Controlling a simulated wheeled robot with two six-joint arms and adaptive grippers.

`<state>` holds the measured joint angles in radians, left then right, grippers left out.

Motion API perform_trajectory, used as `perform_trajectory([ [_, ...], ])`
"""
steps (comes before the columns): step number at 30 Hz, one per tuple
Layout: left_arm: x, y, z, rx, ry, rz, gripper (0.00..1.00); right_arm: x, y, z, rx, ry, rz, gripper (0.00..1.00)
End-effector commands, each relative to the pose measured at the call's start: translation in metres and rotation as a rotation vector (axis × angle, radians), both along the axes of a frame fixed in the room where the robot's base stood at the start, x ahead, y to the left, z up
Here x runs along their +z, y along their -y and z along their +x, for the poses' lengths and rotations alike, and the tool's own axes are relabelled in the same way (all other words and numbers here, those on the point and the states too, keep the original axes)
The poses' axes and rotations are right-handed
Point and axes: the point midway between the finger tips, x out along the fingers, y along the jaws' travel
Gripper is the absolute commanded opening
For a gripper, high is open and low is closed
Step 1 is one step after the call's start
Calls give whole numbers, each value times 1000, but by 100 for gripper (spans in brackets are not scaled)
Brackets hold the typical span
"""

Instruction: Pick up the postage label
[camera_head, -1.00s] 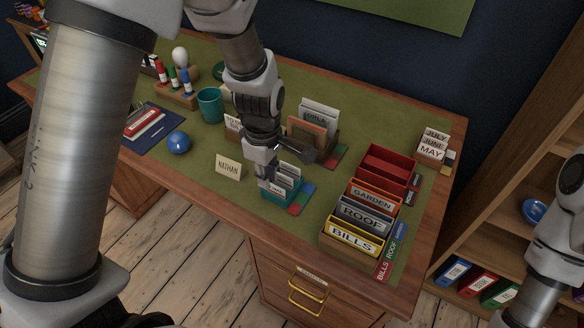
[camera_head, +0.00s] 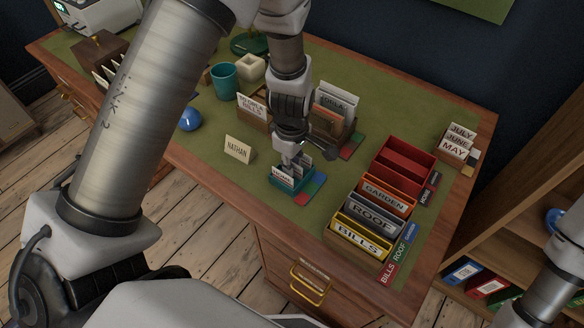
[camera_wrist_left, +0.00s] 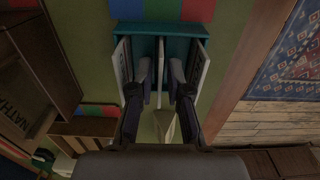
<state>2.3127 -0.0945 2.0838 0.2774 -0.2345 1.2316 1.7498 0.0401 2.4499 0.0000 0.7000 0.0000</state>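A small teal box (camera_head: 291,184) with several white upright cards stands near the desk's front edge, and it also shows in the wrist view (camera_wrist_left: 160,29). My left gripper (camera_head: 292,160) points down into this box. In the wrist view its two fingers (camera_wrist_left: 161,75) are apart, one on each side of a thin middle card (camera_wrist_left: 160,52). Other white cards stand outside the fingers, at left (camera_wrist_left: 122,66) and right (camera_wrist_left: 201,72). The lettering on the cards is too small to read, so I cannot tell which is the postage label. My right gripper is out of view.
A NATHAN card (camera_head: 238,149) stands left of the box. Letter trays marked BILLS, ROOF and GARDEN (camera_head: 383,193) stand to the right. A wooden card holder (camera_head: 338,137) is behind, and a teal cup (camera_head: 223,82) is farther left. Green desk top lies bare between them.

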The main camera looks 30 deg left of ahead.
Motion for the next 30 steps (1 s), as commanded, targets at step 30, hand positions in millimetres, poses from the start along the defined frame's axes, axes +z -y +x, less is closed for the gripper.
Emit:
perform_trajectory([
  [30, 99, 0, 0, 0, 0, 0, 0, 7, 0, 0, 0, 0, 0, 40],
])
